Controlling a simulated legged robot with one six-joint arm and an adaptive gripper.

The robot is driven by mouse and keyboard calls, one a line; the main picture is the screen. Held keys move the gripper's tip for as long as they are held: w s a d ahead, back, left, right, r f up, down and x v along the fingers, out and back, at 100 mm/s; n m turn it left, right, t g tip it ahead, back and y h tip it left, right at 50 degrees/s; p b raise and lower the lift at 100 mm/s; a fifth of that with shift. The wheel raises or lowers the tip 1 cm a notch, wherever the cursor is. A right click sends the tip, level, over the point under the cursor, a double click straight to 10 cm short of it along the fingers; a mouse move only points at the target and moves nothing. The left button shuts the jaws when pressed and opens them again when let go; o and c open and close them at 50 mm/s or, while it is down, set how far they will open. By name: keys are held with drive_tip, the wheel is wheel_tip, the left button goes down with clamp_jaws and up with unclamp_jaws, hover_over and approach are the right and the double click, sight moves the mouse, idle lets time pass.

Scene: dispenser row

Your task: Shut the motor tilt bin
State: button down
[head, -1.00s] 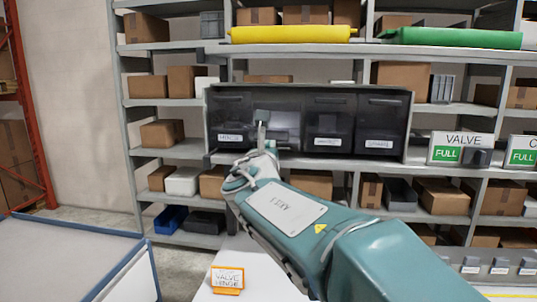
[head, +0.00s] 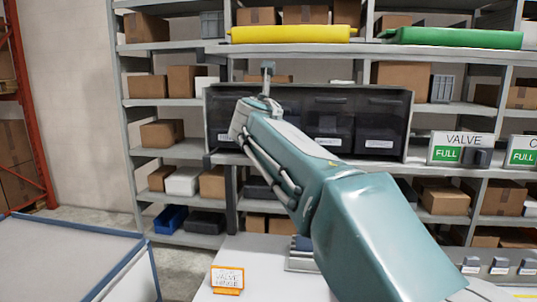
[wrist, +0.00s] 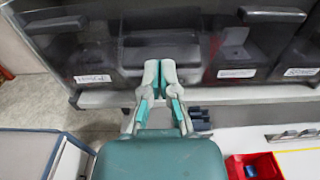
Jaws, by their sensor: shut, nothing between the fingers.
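A row of dark tilt bins sits in a grey housing (head: 407,125) on the shelf. The second bin from the left (wrist: 135,52) shows no label, unlike its neighbours; its front looks different, possibly tilted, but I cannot tell how far. Label words are too blurred to tell which bin is the motor one. My gripper (head: 268,70) is raised to about the housing's top edge, in front of the left half of the row. In the wrist view, my gripper (wrist: 160,68) is shut and empty, its fingertips overlapping the second bin's lower front. My arm hides part of the row.
A white table (head: 245,255) with an orange-framed sign (head: 227,280) stands below. A red tray (wrist: 254,166) lies at lower right in the wrist view. Boxes fill the surrounding shelves. A VALVE sign (head: 460,147) stands right of the housing.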

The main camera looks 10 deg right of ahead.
drive_tip(key=w, duration=0.1)
drive_tip(key=w+d+r, duration=0.1)
drive_tip(key=w+r, duration=0.1)
drive_tip(key=shift+w+d+r, duration=0.15)
drive_tip(key=shift+w+d, duration=0.1)
drive_tip(key=shift+w+d+r, duration=0.2)
drive_tip(key=shift+w+r, duration=0.05)
drive_tip(key=shift+w, duration=0.25)
drive_tip(key=shift+w+d+r, duration=0.2)
drive_tip(key=shift+w+r, duration=0.05)
drive_tip(key=shift+w, duration=0.2)
